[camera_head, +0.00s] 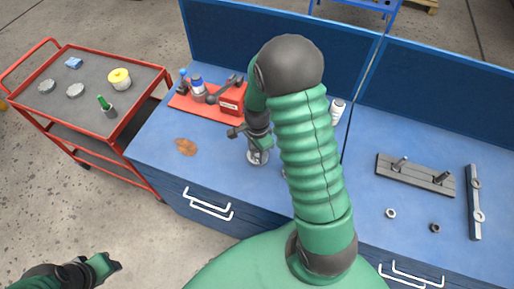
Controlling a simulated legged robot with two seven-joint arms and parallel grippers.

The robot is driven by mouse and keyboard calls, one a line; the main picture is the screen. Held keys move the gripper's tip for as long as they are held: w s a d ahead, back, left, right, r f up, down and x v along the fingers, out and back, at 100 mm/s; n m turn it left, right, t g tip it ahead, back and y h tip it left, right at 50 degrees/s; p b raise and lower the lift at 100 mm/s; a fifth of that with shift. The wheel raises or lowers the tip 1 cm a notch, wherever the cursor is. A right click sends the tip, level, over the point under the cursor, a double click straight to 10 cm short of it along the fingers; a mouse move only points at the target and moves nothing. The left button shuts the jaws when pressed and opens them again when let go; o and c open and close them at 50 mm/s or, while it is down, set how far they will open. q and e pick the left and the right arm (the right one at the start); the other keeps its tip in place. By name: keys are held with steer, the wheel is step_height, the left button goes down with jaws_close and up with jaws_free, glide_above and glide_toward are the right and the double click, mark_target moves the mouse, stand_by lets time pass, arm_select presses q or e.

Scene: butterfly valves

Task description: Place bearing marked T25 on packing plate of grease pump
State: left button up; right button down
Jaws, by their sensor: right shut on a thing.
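My right arm crosses the middle of the view, and its gripper (258,148) is shut on a silvery round part (257,158) over the blue bench. This may be the bearing; no T25 marking can be read, and I cannot tell whether it touches the bench. A red unit (232,98) with a dark lever stands on a red base plate (182,104), left of the gripper and farther back; it looks like the grease pump. I cannot tell which surface is its packing plate. My left gripper (112,264) is low at the left, away from the bench; its jaw opening is unclear.
Bottles (197,87) stand by the red unit. A brown stain (186,147) marks the bench. A dark plate with two posts (417,176), a bar (474,203) and small rings (391,213) lie right. A red cart (126,105) stands left. My arm hides the bench's middle.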

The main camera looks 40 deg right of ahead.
mark_target(257, 155)
steer(key=shift+w+d, duration=0.9)
steer(key=shift+w, duration=0.1)
steer(key=shift+w+d+f+p, duration=0.1)
steer(key=shift+d+f+p, duration=0.05)
steer(key=shift+f+p, duration=0.25)
step_height(257, 155, down, 2)
steer(key=shift+f+p, duration=0.25)
steer(key=shift+p, duration=0.1)
steer(key=shift+f, duration=0.25)
steer(key=c, duration=0.7)
jaws_free()
